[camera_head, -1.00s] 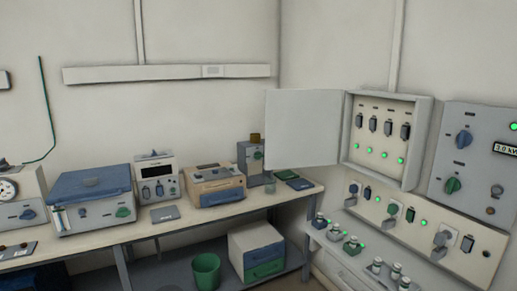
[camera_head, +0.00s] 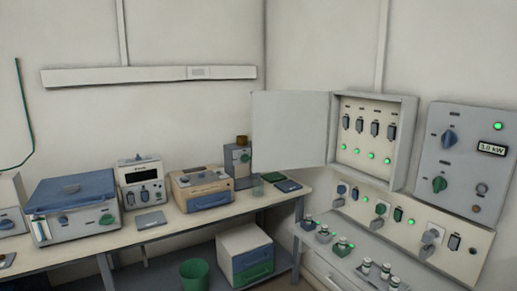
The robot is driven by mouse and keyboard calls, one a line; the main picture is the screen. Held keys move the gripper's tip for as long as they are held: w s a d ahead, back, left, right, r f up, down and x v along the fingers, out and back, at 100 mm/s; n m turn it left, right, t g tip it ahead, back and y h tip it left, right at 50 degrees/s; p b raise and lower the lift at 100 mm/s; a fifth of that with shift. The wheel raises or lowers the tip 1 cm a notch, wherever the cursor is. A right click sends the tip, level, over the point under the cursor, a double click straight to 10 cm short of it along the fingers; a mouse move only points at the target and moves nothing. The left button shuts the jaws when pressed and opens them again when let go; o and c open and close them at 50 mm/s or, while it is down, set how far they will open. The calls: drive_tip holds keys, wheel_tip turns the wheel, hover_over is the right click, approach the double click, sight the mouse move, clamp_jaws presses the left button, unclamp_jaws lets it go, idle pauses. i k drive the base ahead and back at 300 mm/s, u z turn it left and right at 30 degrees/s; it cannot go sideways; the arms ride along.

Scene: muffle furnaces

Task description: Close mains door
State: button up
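The mains box (camera_head: 402,148) hangs on the right wall. Its door (camera_head: 290,130) is a plain pale grey panel, hinged at the box's left side and standing wide open to the left. Inside the box, a row of dark breaker switches (camera_head: 374,129) sits above several lit green lamps (camera_head: 371,156). My gripper is not in view.
A grey control panel (camera_head: 465,160) with two knobs and a 3.0 kW display is right of the box. A socket strip (camera_head: 405,225) and a shelf with small bottles (camera_head: 366,265) lie below. A bench (camera_head: 160,229) with instruments runs along the left wall.

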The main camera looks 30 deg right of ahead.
sight(289, 128)
drive_tip(key=i, duration=0.85)
